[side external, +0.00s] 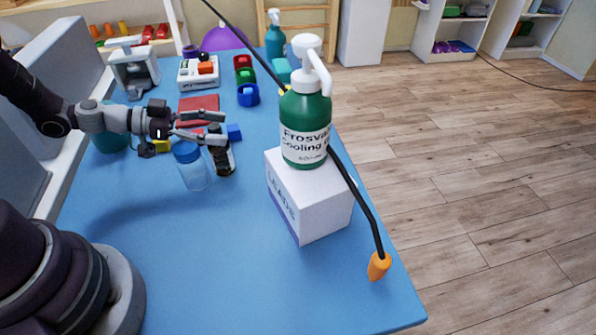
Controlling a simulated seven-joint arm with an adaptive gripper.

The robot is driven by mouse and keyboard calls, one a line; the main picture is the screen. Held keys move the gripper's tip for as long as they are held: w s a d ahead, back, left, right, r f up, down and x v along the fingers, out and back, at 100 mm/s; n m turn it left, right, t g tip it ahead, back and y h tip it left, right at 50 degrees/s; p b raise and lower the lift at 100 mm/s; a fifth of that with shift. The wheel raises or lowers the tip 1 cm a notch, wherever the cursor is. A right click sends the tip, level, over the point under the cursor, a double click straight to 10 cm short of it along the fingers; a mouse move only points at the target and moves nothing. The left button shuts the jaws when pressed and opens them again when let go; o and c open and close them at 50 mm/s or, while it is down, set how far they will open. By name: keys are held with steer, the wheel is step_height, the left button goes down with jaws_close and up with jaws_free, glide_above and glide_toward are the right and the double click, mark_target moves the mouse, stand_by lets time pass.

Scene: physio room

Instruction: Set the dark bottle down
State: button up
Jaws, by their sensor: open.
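The dark bottle (223,160) is small, with a dark body and a light label. It looks nearly upright on the blue table (150,265), just right of a clear container with a blue lid (192,170). My gripper (220,128) reaches in from the left, with its fingers apart at the bottle's upper part. The fingers partly cover the bottle's top. I cannot tell whether either finger touches it.
A green pump bottle (305,125) stands on a white box (310,205) to the right. A dark rod with an orange tip (379,266) slants past them. Coloured blocks, cups and a white device (198,72) crowd the back. The table's front is clear.

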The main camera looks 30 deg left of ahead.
jaws_close()
steer(key=shift+r, duration=0.15)
stand_by(0.4)
step_height(320, 180, up, 9)
steer(key=shift+r, duration=0.1)
steer(key=w+d, duration=0.2)
steer(key=w, duration=0.8)
step_height(320, 180, down, 9)
steer(key=shift+w, duration=0.25)
